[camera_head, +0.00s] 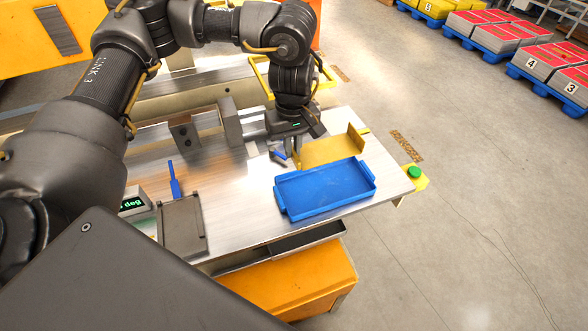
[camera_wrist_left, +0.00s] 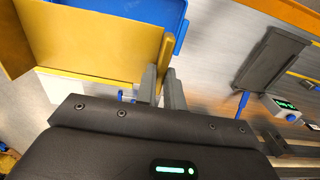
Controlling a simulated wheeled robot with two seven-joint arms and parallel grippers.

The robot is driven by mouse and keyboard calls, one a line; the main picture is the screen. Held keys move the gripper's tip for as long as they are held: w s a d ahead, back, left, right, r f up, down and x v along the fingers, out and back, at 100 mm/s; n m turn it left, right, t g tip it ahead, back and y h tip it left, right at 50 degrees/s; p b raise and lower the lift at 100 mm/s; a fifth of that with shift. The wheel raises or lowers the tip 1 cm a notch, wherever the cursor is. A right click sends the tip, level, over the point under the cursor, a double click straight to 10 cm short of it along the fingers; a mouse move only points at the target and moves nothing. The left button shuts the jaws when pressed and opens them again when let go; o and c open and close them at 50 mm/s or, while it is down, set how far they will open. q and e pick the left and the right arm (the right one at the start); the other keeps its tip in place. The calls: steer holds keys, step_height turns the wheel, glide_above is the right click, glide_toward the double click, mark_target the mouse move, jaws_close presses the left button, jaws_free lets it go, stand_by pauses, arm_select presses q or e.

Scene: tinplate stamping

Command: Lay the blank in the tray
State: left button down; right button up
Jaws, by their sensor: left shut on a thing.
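The blank is a gold, bent sheet (camera_head: 322,152) with one upturned flange. It is at the far side of the blue tray (camera_head: 325,190), outside it, and its lower edge is partly hidden by the tray's wall. The tray is on the bench and looks empty. My left gripper (camera_head: 292,150) is pointing down at the blank's left end and is shut on it. In the left wrist view, the fingers (camera_wrist_left: 161,82) meet the right edge of the gold sheet (camera_wrist_left: 95,38), with the blue tray (camera_wrist_left: 150,10) behind. My right gripper is out of view.
The metal bench (camera_head: 238,195) holds a grey plate fixture (camera_head: 183,226), a blue-handled tool (camera_head: 174,184), a display box (camera_head: 134,204) and metal blocks (camera_head: 184,133). A green button (camera_head: 414,172) is at the right corner. Bare bench lies left of the tray.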

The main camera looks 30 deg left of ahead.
arm_select(q)
step_height(320, 180, down, 8)
steer(key=b, duration=0.7)
steer(key=shift+r, duration=0.15)
steer(key=shift+f+b, duration=2.75)
steer(key=shift+f, duration=1.35)
steer(key=c, duration=1.4)
jaws_free()
steer(key=shift+c, duration=0.2)
steer(key=shift+r, duration=0.1)
